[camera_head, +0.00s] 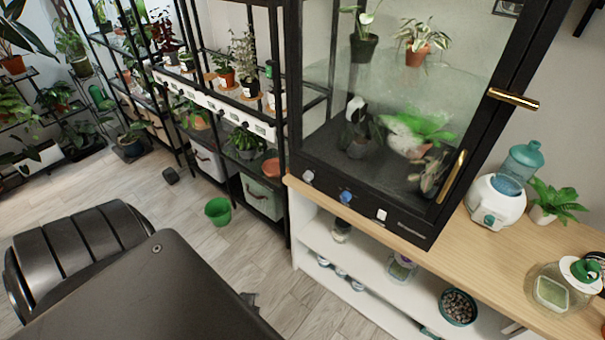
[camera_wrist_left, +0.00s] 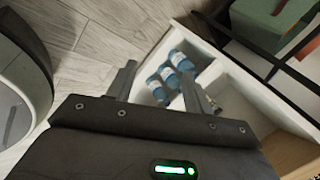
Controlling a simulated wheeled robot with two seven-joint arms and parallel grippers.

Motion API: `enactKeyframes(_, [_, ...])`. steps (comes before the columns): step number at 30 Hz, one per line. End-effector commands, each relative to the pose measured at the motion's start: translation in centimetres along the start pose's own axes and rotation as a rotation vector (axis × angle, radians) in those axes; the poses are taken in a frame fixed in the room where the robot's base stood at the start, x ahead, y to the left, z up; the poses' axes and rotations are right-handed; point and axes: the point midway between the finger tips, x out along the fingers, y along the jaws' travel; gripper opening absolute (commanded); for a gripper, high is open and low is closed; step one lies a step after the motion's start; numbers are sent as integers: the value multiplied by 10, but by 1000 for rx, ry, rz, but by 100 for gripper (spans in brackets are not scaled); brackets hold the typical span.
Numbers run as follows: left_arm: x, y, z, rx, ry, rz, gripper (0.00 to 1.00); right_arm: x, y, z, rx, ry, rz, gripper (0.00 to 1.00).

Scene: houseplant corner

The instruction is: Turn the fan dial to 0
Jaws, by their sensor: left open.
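A black-framed glass cabinet (camera_head: 365,190) stands on the wooden top. My left gripper (camera_head: 250,298) is mostly hidden behind my dark arm, low and left of the panel, apart from the knobs. In the left wrist view its two fingers (camera_wrist_left: 158,88) are spread and empty. No knob shows there. My right gripper is out of view.
Below the panel, a white shelf unit (camera_head: 325,252) holds small bottles, also seen beyond the fingers in the left wrist view (camera_wrist_left: 172,72). A green pot (camera_head: 218,211) stands on the floor. A white humidifier (camera_head: 494,202) is right of the cabinet. Floor before the shelves is mostly clear.

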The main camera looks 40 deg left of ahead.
Motion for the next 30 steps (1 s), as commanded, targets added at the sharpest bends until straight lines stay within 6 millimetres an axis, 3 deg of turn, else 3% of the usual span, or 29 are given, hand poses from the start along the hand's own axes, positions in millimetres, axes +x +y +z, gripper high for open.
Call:
enactKeyframes(1, [6,-57,-6,185,31,-124,51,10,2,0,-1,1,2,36])
enactKeyframes(3, [-3,-130,-20,463,39,-295,51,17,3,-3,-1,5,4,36])
enactKeyframes(6, [-31,-217,-46,823,0,-529,51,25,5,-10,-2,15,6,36])
enactKeyframes(9, [-69,-281,-72,1114,-83,-731,51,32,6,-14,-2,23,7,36])
enactKeyframes(12, [-106,-323,-93,1325,-181,-887,51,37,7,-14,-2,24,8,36])
enactKeyframes(15, [-135,-348,-107,1462,-270,-990,51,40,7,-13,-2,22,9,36])
enactKeyframes(20, [-158,-364,-118,1561,-347,-1064,51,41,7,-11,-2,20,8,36])
enactKeyframes(25, [-160,-367,-120,1574,-360,-1074,51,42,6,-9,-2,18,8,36])
enactKeyframes(30, [-148,-378,-127,1572,-361,-1075,51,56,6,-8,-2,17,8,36])
